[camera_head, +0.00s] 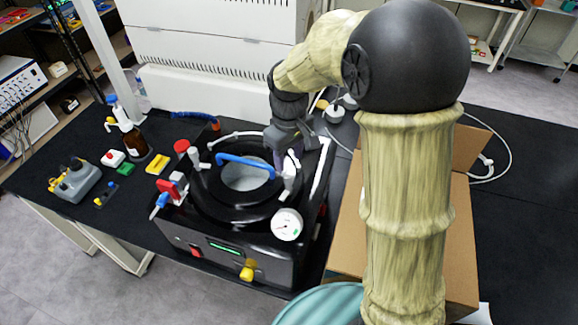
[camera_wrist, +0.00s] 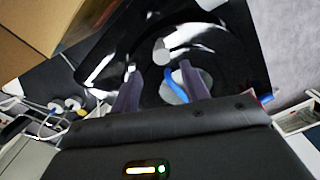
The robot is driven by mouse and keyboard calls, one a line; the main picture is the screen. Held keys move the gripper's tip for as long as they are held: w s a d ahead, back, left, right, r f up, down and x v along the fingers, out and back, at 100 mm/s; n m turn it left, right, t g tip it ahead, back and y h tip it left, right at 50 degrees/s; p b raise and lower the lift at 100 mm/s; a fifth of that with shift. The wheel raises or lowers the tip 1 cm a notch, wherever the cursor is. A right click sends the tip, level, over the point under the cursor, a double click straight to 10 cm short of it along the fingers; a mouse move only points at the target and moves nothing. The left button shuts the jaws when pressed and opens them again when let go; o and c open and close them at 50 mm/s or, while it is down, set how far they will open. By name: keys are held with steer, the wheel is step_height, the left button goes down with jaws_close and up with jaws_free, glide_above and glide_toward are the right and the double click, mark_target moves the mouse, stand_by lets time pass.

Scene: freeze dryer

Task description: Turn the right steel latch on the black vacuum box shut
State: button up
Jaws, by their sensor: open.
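The black vacuum box (camera_head: 290,262) stands on the dark bench, with a round lid and a blue handle (camera_head: 245,163) over it. The right steel latch (camera_head: 289,176) is a pale metal piece at the right of the lid. My gripper (camera_head: 291,157) is over the right side of the lid, close to the latch, pointing down.
A white gauge (camera_head: 287,224) sits at the box's front right corner. A red-and-white clamp (camera_head: 171,190) is on its left. An open cardboard box (camera_head: 345,240) stands close on the right, partly behind my arm. Bottles and small parts lie left on the bench.

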mark_target(289, 175)
steer(key=f, duration=0.4)
steer(key=shift+s+a+p, duration=0.1)
steer(key=shift+s+p, duration=0.1)
steer(key=shift+p, duration=0.2)
steer(key=shift+f, duration=0.65)
steer(key=c, duration=1)
